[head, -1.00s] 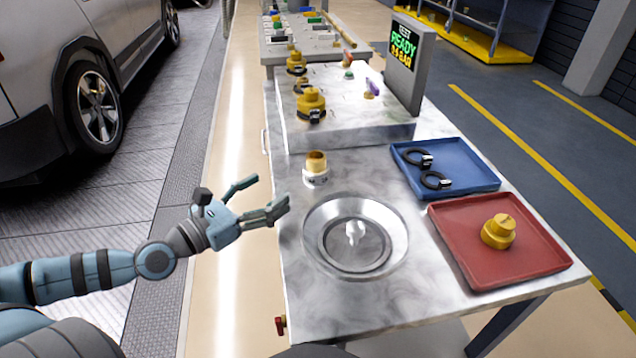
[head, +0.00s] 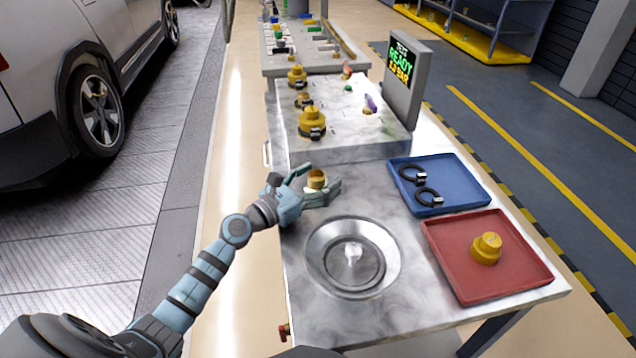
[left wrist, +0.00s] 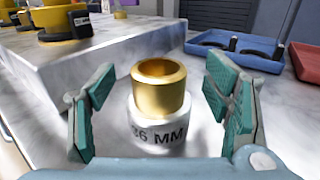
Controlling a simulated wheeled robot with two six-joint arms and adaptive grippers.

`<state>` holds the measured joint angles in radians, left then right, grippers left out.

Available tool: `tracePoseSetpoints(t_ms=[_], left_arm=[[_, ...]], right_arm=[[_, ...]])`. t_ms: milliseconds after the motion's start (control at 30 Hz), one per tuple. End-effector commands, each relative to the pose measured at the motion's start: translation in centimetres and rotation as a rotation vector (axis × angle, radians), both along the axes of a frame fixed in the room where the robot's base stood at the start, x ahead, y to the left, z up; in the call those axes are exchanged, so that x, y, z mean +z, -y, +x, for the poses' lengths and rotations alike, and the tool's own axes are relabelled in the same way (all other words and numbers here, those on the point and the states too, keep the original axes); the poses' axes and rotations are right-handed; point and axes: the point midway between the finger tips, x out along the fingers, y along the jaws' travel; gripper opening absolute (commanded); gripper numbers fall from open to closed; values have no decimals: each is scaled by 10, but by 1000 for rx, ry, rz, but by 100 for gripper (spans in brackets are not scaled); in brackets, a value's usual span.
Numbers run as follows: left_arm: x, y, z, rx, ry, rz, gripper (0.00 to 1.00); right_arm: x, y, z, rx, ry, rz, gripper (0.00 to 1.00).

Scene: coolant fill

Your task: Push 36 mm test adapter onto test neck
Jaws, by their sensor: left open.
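A hollow gold cylinder (head: 316,179) stands upright on the bench, between the fingers of my left gripper (head: 320,182) in the head view. In the left wrist view the gold cylinder (left wrist: 160,88) sits on a white base (left wrist: 158,132) marked "36 MM". The open fingers of my left gripper (left wrist: 162,108) stand on either side of it, with a gap on both sides. Yellow caps with dark lower parts, the front one largest (head: 312,122), stand on the raised block. I cannot tell which piece is the test neck. My right gripper is not in view.
The raised block (head: 350,150) is just behind the gold cylinder. A round metal basin (head: 316,262) lies in front. A blue tray (head: 468,187) with black rings and a red tray (head: 520,285) with a yellow cap (head: 487,248) are on the right. A screen (head: 403,70) reads READY.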

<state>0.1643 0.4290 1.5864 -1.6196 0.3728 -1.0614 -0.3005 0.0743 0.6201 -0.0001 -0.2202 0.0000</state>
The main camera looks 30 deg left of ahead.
Motion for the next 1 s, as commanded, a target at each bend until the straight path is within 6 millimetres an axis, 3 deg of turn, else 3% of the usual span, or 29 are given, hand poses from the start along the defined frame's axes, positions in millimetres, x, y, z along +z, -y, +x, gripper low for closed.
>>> tracePoseSetpoints(t_ms=[67, 467, 767, 867, 1000], left_arm=[[0, 0, 0, 0, 0, 0, 71], [0, 0, 0, 0, 0, 1, 9], [6, 0, -1, 0, 1, 2, 9], [21, 0, -1, 0, 2, 2, 9], [61, -1, -1, 0, 3, 3, 9]], right_arm=[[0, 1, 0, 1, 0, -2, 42], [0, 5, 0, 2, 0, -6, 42], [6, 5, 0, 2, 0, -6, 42], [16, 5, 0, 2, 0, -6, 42], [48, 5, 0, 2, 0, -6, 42]])
